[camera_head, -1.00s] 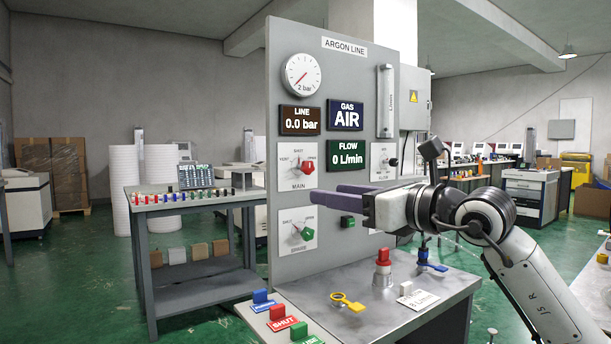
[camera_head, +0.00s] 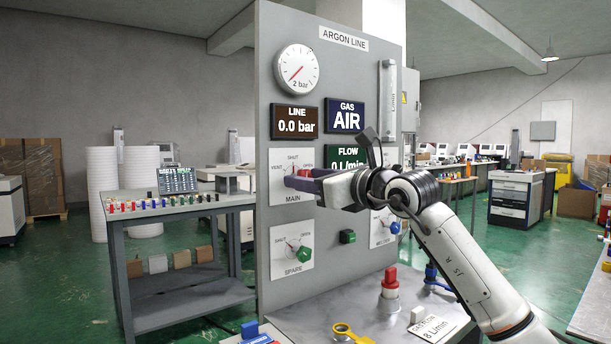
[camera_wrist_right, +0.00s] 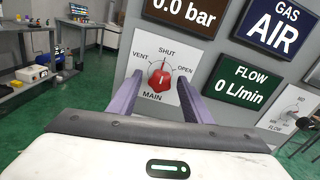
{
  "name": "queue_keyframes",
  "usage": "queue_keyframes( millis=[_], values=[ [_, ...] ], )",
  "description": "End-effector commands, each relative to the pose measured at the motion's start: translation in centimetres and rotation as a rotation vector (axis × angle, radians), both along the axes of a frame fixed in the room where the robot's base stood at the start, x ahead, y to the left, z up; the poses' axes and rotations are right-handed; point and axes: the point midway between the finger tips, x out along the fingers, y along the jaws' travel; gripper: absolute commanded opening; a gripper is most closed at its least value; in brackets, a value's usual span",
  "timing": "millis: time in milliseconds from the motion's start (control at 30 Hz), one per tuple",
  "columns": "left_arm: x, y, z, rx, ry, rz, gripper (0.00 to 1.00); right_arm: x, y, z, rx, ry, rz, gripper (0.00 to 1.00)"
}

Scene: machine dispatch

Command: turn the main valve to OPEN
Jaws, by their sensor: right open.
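The main valve is a red knob (camera_wrist_right: 160,78) on a white plate (camera_wrist_right: 174,38) marked VENT, SHUT and OPEN. In the right wrist view its ridge looks roughly upright, toward SHUT. My right gripper (camera_wrist_right: 159,82) is open, with one purple finger on each side of the knob in that view. I cannot tell whether the fingers touch it. In the head view my right gripper (camera_head: 293,178) is at the MAIN plate (camera_head: 277,168) and covers most of the knob. My left gripper is not in view.
The grey panel (camera_head: 345,240) also carries a green SPARE knob (camera_head: 304,254), a pressure gauge (camera_head: 297,70) near zero and displays reading 0.0 bar, AIR and 0 L/min. A bench (camera_head: 330,312) below holds a red-topped fitting (camera_head: 389,284) and a yellow key-like piece (camera_head: 348,333).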

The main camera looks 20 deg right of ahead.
Motion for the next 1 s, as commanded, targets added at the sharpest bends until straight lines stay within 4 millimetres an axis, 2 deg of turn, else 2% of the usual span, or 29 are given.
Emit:
queue_keyframes(
  millis=[133,433,667,700,1000],
  values=[
    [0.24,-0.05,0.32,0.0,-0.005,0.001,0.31,0.89,0.37,0.05,0.0,-0.001,0.0,0.45],
    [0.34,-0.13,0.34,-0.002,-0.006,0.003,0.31,1.07,0.44,-0.03,-0.001,0.0,0.0,0.45],
    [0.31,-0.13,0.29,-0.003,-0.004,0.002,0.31,1.05,0.43,-0.05,0.0,0.0,0.0,0.06],
    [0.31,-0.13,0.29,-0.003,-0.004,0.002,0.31,1.04,0.42,-0.05,0.0,0.0,0.0,0.04],
    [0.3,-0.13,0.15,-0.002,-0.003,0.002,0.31,1.04,0.47,-0.1,0.04,0.015,0.001,0.04]
  ],
)
